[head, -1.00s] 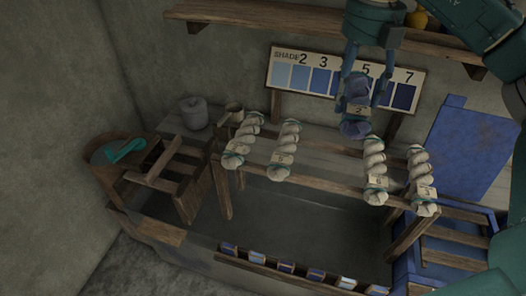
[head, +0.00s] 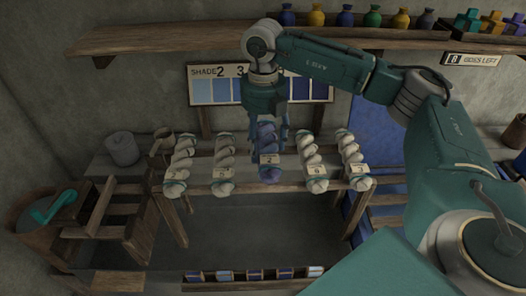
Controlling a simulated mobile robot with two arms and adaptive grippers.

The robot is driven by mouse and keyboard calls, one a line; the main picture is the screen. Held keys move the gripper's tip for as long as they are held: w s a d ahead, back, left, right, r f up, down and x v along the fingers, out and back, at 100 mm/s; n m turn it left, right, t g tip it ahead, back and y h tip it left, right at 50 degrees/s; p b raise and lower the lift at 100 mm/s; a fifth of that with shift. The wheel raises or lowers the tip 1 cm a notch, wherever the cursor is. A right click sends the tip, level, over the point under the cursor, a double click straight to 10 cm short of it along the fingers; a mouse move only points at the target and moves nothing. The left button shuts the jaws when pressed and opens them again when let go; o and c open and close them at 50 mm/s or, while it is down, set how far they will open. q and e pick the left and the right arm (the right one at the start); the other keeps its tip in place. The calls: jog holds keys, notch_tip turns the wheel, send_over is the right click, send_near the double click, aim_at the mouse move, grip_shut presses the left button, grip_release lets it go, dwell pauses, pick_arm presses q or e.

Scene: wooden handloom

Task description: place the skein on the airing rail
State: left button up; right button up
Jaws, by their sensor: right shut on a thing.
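My right gripper (head: 269,138) is shut on a dark blue twisted skein (head: 268,158) with a small tag, its fingers on either side. The skein hangs in the gap between two white skeins on each side, its lower end over the front bar of the wooden airing rail (head: 293,187). I cannot tell whether it touches the bar. White tagged skeins lie on the rail to the left (head: 224,160) and to the right (head: 311,160). My left gripper is not in view.
A shade board (head: 205,90) stands behind the rail, partly hidden by my right arm. A shelf (head: 160,38) with several coloured jars runs above. A grey lidded pot (head: 122,148) stands at left. A dark vat (head: 225,235) lies below the rail.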

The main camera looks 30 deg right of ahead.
notch_tip(320, 180, down, 4)
jog(key=shift+f+p, duration=0.1)
jog(key=shift+p, duration=0.4)
jog(key=shift+f, duration=0.2)
jog(key=o, duration=1.3)
jog(key=shift+c, duration=0.2)
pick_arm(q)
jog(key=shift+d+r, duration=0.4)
